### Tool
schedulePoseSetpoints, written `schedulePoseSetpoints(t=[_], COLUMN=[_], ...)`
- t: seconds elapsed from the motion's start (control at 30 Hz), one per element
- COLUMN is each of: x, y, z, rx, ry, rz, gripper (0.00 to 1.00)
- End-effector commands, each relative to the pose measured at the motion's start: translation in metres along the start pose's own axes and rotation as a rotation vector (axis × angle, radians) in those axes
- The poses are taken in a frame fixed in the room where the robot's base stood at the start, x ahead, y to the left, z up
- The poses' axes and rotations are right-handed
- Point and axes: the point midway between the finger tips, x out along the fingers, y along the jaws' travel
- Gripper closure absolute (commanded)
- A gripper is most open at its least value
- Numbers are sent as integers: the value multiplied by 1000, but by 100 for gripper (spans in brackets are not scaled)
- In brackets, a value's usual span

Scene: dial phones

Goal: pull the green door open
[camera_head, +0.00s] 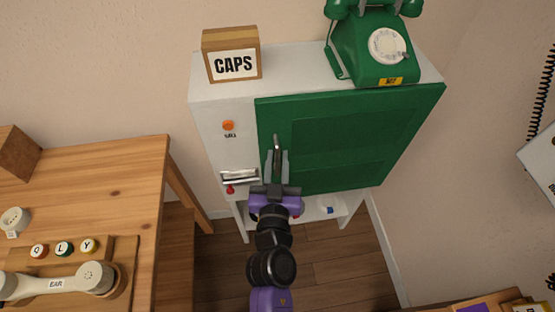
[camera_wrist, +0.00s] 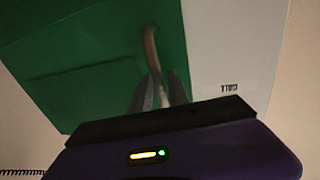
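The green door (camera_head: 345,135) is on the front of a white cabinet and looks closed, flush with the white panel on its left. It also shows in the wrist view (camera_wrist: 85,55). Its upright metal handle (camera_head: 277,147) is near the door's left edge in the head view; the handle also shows in the wrist view (camera_wrist: 151,48). My gripper (camera_head: 277,160) is at the handle, with one finger on each side of it. The fingers look apart, with the handle between them (camera_wrist: 160,85). A firm grip on the handle does not show.
A green phone (camera_head: 365,50) and a CAPS box (camera_head: 232,55) stand on the cabinet top (camera_head: 290,72). An orange button (camera_head: 228,125) and a slot (camera_head: 240,177) are left of the door. A wooden table (camera_head: 120,180) is at left. The floor (camera_head: 340,265) before the cabinet is clear.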

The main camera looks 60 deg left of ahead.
Motion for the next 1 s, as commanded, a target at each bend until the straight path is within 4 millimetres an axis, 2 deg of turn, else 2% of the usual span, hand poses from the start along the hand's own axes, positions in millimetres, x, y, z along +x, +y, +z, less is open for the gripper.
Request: schedulePoseSetpoints(t=[0.07,0.13,0.17,1.0], x=[0,0,0,0], y=[0,0,0,0], z=[0,0,0,0], rx=[0,0,0,0], ry=[0,0,0,1], rz=[0,0,0,0], gripper=[82,96,100,100])
